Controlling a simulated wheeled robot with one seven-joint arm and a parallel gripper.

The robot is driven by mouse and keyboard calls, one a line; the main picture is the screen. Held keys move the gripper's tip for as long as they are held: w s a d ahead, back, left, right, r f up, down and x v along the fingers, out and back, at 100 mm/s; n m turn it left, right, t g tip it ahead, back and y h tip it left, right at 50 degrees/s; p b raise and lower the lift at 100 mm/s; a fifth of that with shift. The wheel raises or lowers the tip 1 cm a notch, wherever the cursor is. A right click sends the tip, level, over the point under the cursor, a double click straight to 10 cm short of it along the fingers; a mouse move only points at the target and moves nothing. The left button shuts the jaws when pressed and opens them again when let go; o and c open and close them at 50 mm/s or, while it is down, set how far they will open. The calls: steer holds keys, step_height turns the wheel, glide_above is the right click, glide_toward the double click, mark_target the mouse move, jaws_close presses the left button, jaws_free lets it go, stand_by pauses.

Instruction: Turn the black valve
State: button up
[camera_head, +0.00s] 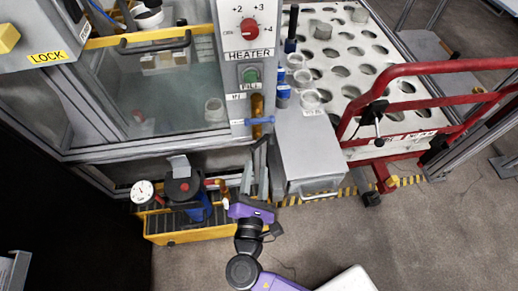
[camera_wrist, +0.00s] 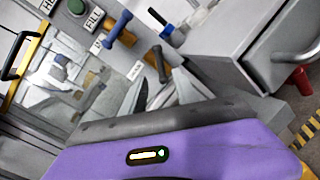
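The black valve (camera_wrist: 158,62) is a dark handle on an amber-brown fitting, below the blue valve (camera_wrist: 118,28) in the wrist view. In the head view the black valve (camera_head: 260,142) shows small and dark, under the blue valve (camera_head: 258,120) on the heater panel. My gripper (camera_head: 256,176) reaches up toward the panel from below. In the wrist view my gripper (camera_wrist: 163,92) has its two grey fingers apart, with a gap between them. The black valve lies just beyond the fingertips, close to the gap. I cannot tell whether a finger touches it.
A grey box with a handle (camera_head: 310,150) stands close right of my gripper. A yellow tray (camera_head: 190,236) with a gauge (camera_head: 143,191) and a blue-and-black device lies to the left. A red frame (camera_head: 420,68) stands at the right. The floor in front is clear.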

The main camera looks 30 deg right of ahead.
mark_target(259, 146)
steer(key=x, duration=0.7)
steer(key=shift+w+d, duration=0.15)
steer(key=shift+w, duration=0.05)
steer(key=shift+c, duration=0.5)
jaws_close()
